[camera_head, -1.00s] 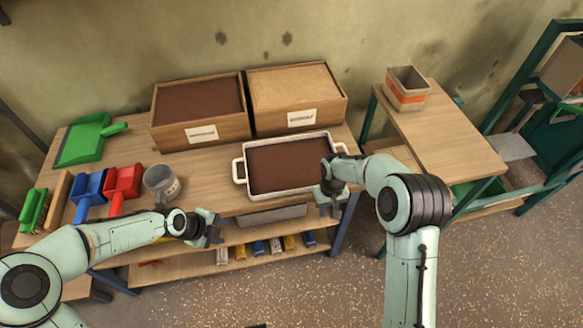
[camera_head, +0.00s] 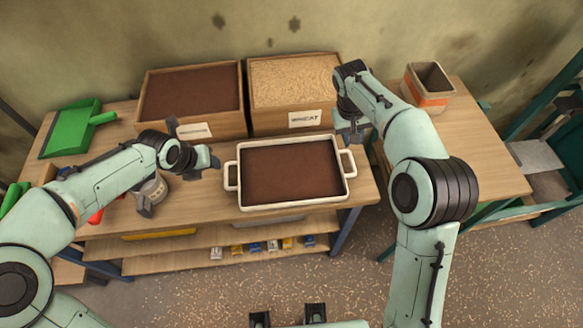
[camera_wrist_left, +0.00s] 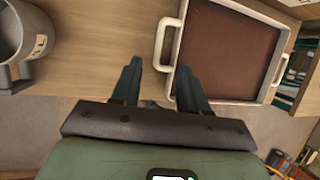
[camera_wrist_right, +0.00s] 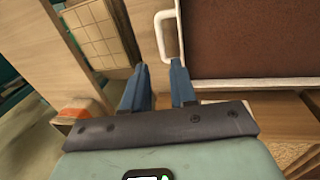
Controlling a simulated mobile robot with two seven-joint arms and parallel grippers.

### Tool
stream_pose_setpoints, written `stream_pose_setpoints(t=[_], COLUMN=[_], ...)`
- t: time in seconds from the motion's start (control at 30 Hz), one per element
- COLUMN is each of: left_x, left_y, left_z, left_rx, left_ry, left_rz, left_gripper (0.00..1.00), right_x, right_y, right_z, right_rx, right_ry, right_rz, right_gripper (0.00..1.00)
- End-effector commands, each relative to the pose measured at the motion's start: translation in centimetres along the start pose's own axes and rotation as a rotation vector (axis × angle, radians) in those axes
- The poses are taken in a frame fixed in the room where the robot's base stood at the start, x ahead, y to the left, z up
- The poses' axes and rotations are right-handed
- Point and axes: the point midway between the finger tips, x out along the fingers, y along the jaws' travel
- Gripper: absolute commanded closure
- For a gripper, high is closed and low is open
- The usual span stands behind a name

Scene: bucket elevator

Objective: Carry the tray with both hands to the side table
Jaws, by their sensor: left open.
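The white tray (camera_head: 292,207), filled with a flat brown layer, sits on the workbench with a loop handle at each end. My left gripper (camera_head: 213,163) is open just left of the left handle (camera_head: 231,176). In the left wrist view that handle (camera_wrist_left: 160,46) lies just beyond the spread fingertips (camera_wrist_left: 158,72), not gripped. My right gripper (camera_head: 352,136) is above and behind the right handle (camera_head: 349,162). In the right wrist view its fingers (camera_wrist_right: 160,72) are spread, with the handle (camera_wrist_right: 160,38) just ahead of them. The side table (camera_head: 462,150) stands at the right.
An orange-banded pot (camera_head: 428,90) stands at the side table's back left; its front is clear. Two wooden bins (camera_head: 190,125) (camera_head: 295,122) stand behind the tray. A grey mug (camera_head: 152,190) and a green dustpan (camera_head: 70,132) are on the left.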

Motion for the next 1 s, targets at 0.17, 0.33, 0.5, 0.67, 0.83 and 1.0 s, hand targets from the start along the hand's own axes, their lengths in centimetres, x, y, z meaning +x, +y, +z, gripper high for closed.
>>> stream_pose_setpoints(t=[0.17, 0.33, 0.5, 0.67, 0.83, 1.0], left_x=[0.2, 2.0, 5.2, 8.4, 11.2, 12.8], left_y=[0.0, -0.1, -0.2, -0.2, -0.1, -0.1], left_z=[0.0, -0.1, -0.1, -0.1, -0.1, 0.0], left_rx=[-0.002, -0.001, 0.000, 0.001, -0.001, -0.001], left_ry=[0.001, 0.003, 0.004, 0.004, 0.003, 0.000], left_rz=[-0.001, -0.004, -0.005, -0.004, -0.003, -0.002], left_gripper=[0.56, 0.56, 0.56, 0.56, 0.56, 0.56], right_x=[0.2, 2.0, 5.2, 8.4, 11.2, 12.9], right_y=[0.0, 0.1, 0.0, 0.0, 0.0, 0.0], right_z=[0.0, 0.1, 0.1, 0.1, 0.1, 0.0], right_rx=[0.000, 0.001, 0.000, 0.000, 0.000, 0.000], right_ry=[-0.001, -0.004, -0.006, -0.005, -0.004, -0.001], right_rz=[0.000, 0.000, 0.001, 0.000, 0.000, 0.000], right_gripper=[0.73, 0.73, 0.73, 0.73, 0.73, 0.73])
